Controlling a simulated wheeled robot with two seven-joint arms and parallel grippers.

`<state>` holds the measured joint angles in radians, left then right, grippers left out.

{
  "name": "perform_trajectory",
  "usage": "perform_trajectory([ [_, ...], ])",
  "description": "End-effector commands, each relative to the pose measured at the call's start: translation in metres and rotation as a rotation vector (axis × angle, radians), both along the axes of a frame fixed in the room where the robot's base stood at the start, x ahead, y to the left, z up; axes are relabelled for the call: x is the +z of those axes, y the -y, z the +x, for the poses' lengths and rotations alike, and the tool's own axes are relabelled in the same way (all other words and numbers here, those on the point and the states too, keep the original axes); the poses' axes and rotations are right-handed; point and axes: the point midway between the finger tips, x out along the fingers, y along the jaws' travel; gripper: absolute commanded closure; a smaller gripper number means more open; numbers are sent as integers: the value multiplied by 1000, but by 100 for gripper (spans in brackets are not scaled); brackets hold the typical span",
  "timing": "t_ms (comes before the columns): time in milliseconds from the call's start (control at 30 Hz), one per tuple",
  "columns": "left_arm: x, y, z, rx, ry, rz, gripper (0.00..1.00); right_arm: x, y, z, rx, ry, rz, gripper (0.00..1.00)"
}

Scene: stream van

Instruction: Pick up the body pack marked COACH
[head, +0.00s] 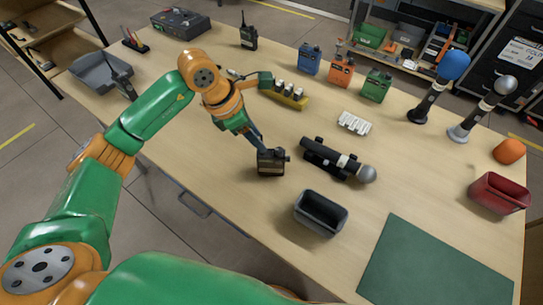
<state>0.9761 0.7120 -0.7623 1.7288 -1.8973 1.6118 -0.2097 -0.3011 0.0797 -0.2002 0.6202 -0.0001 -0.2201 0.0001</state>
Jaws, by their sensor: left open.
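My left gripper (258,144) reaches down from the left, open, with its fingers at the top of a dark body pack (271,163) near the front of the table. Whether the fingers touch that pack I cannot tell. Blue (309,60), orange (341,72) and green (376,87) packs stand upright in a row farther back. No marking can be read at this size, so I cannot tell which pack says COACH. My right gripper is not in view.
A dark microphone holder with a microphone (338,160) and a grey bin (320,212) are right of the dark pack. A yellow battery tray (287,97) lies behind it. Microphones (438,86) stand back right. A red bin (498,193) and green mat (436,264) lie right.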

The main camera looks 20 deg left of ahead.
Motion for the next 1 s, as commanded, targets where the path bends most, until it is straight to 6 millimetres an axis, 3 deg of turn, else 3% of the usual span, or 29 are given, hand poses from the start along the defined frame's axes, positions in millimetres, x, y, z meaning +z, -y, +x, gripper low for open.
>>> perform_trajectory([
  [33,-4,5,1,-1,-6,-2,56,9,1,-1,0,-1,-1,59],
  [167,-21,9,5,-1,-1,-3,56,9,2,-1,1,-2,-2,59],
  [367,-23,10,6,-1,1,-3,56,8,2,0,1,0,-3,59],
  [533,-23,10,6,-2,1,-4,100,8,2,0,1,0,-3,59],
  [1000,-22,10,6,-2,0,-5,100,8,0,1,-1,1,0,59],
])
